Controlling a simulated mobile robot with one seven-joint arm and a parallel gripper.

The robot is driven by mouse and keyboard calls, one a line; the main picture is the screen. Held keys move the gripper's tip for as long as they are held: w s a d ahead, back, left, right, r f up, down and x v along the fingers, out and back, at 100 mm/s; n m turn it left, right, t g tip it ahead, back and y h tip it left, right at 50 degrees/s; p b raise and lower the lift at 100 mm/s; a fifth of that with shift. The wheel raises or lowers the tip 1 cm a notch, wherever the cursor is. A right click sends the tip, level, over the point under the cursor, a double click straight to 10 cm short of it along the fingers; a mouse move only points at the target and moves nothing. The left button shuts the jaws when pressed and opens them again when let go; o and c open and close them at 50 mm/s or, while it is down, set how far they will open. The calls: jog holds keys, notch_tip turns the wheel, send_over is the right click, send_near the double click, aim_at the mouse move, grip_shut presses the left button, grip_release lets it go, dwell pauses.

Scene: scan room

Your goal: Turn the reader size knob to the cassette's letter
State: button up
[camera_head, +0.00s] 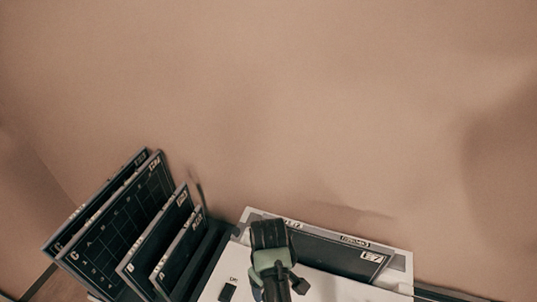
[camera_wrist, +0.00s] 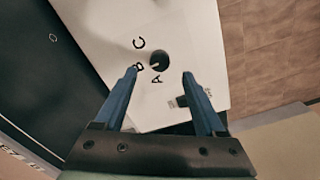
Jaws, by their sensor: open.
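The reader is a white box, at the lower middle in the head view (camera_head: 325,285) and with its white face in the wrist view (camera_wrist: 195,30). Its round black size knob (camera_wrist: 160,60) has letters A, B and C around its left and lower side. A small pale mark on the knob points lower left, seemingly between B and A. A dark cassette (camera_head: 335,252) lies in the reader. A dark panel, likely this cassette (camera_wrist: 50,75), carries a small pale C-like mark. My gripper (camera_wrist: 160,73) is open, its fingertips on either side of the knob in the picture; contact cannot be judged.
Several dark upright cassettes (camera_head: 125,225) stand in a rack left of the reader. A plain wall rises behind.

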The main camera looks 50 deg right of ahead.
notch_tip(320, 180, up, 7)
jog(key=b, duration=0.1)
jog(key=shift+r, duration=0.1)
dwell(0.6)
